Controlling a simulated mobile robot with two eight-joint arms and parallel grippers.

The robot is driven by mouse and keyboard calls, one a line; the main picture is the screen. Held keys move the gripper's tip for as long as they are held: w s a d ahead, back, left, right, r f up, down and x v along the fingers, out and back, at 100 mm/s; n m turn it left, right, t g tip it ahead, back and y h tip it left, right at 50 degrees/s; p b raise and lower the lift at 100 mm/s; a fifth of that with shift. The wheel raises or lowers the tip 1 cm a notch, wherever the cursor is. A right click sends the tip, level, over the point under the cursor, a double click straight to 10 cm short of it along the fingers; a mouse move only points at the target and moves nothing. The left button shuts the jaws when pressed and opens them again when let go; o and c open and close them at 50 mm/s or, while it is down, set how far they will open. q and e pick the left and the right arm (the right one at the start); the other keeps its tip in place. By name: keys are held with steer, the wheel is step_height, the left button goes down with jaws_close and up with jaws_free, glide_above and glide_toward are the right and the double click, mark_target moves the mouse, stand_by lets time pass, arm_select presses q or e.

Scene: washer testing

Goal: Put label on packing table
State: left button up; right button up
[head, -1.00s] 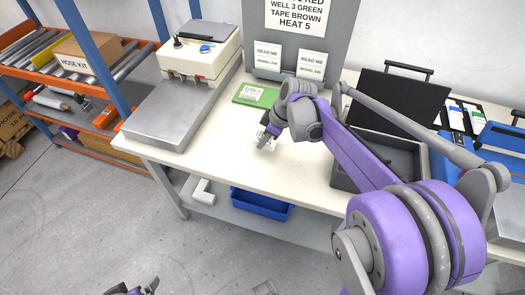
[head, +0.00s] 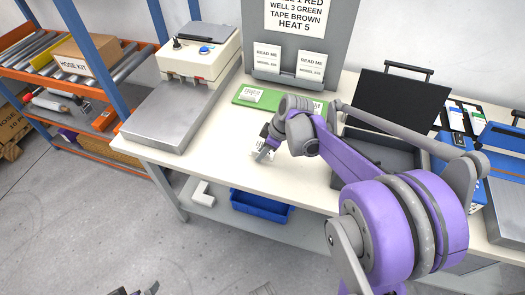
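A small white label (head: 257,146) with dark print shows at my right gripper (head: 265,152), over the front part of the white packing table (head: 215,150). The gripper partly covers the label. I cannot tell whether the fingers grip it, or whether it touches the tabletop. My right arm reaches in from the lower right across the table. My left gripper (head: 136,291) shows only as dark tips at the bottom edge, low in front of the table, and its opening is hidden.
A green board (head: 290,103) with a white label (head: 250,95) lies behind the gripper. Two README cards (head: 267,58) stand behind it. A scale-like machine (head: 180,110) is at left, a grey open case (head: 385,150) at right. A blue bin (head: 262,205) sits on the lower shelf.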

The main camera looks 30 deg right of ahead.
steer(key=shift+r, duration=0.1)
steer(key=shift+s+r, duration=0.1)
steer(key=shift+r, duration=0.2)
steer(key=p+v, duration=0.2)
steer(key=v, duration=0.9)
steer(key=s+a+f+m+h, duration=0.1)
steer(key=s+a+f+m, duration=0.3)
steer(key=s+a, duration=0.3)
steer(key=s+a+f+m+t+h, duration=0.1)
steer(key=s+a+f+m, duration=0.3)
steer(key=s, duration=0.5)
steer(key=a+f+h, duration=0.1)
steer(key=a, duration=0.1)
steer(key=shift+s+a+t, duration=0.3)
steer(key=shift+s+a, duration=0.05)
steer(key=shift+s, duration=0.05)
